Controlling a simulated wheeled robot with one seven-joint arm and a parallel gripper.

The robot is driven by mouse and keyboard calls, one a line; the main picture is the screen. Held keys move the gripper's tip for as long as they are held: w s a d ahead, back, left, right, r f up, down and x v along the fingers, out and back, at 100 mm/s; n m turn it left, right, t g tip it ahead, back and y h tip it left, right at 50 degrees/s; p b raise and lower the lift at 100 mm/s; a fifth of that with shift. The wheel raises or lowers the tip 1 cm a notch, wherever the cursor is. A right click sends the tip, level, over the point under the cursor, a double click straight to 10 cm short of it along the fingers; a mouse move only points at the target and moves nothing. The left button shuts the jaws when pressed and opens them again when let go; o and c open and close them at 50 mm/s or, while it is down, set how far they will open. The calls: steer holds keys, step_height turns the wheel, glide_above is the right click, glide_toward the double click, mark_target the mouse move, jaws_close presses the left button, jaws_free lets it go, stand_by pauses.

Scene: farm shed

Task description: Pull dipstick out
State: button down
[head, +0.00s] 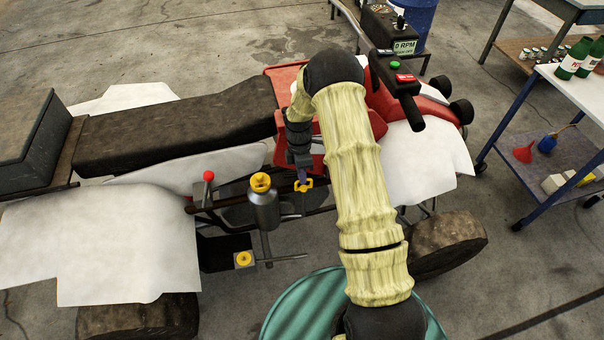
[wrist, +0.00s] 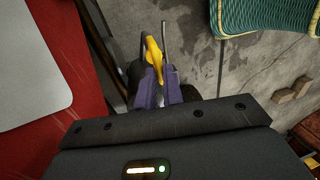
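The dipstick's yellow handle (head: 306,185) shows in the head view at the engine's side, right of the grey canister with a yellow cap. The handle also shows in the wrist view (wrist: 153,58), at the tips of my gripper's purple fingers. My gripper (head: 302,176) points down at the handle, with the fingertips around or against it. A thin grey rod (wrist: 166,45) stands beside the handle. The dipstick's lower part is hidden.
The red quad bike (head: 280,80) has a red-knobbed lever (head: 208,177) and the capped canister (head: 263,207) left of my gripper. A cart (head: 560,150) with bottles is at the right.

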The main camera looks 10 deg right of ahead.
step_height(320, 180, up, 9)
steer(key=p, duration=0.5)
steer(key=shift+f, duration=0.1)
steer(key=c, duration=1.5)
jaws_free()
step_height(320, 180, up, 17)
steer(key=b, duration=0.1)
glide_above(302, 186)
steer(key=w, duration=0.3)
steer(key=shift+w, duration=0.2)
